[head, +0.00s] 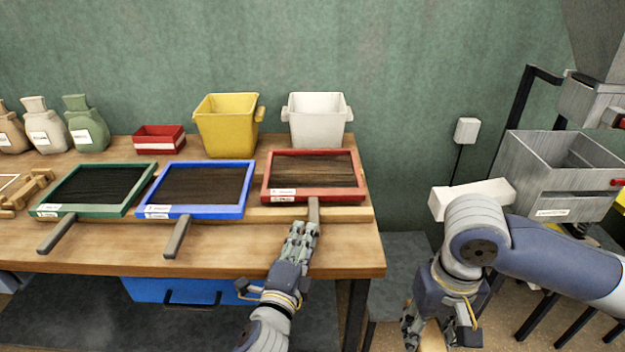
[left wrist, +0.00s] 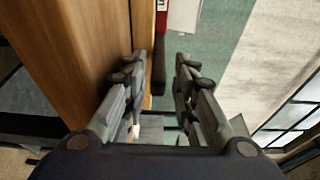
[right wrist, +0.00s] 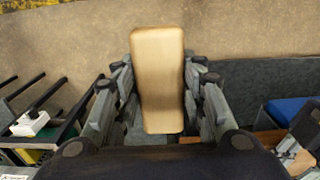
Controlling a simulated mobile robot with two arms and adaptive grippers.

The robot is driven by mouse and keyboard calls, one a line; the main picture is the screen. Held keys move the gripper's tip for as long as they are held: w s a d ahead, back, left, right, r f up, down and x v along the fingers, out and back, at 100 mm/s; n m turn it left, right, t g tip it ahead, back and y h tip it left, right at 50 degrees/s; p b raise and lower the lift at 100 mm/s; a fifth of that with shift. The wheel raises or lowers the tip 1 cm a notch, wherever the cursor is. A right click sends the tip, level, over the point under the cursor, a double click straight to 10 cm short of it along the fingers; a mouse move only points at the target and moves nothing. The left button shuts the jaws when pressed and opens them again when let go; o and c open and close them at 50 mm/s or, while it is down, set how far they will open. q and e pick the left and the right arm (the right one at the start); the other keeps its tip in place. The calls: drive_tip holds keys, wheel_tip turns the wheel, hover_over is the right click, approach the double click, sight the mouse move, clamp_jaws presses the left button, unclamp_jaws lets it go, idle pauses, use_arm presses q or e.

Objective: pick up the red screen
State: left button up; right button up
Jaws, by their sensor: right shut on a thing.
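The red screen (head: 361,180) is a red-framed tray with a dark mesh. It rests on the wooden table's right part, its short grey handle (head: 313,208) pointing toward me. My left gripper (head: 302,230) is at the front of this handle. In the left wrist view my left gripper (left wrist: 160,68) is open, with the dark handle (left wrist: 158,76) between or just beyond its fingertips; contact cannot be told. My right gripper (head: 438,332) hangs low right of the table, shut on a tan wooden block (right wrist: 158,80).
A blue screen (head: 157,210) and a green screen (head: 50,208) lie to the left on the table (head: 110,245). Yellow (head: 228,130) and white (head: 318,122) bins and a small red box (head: 158,145) stand behind. A grey hopper machine (head: 560,180) stands at right.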

use_arm(q)
drive_tip(key=x, duration=0.4)
drive_tip(key=shift+f, duration=0.15)
use_arm(e)
drive_tip(key=shift+f, duration=0.1)
use_arm(q)
clamp_jaws()
drive_tip(key=shift+r, duration=0.3)
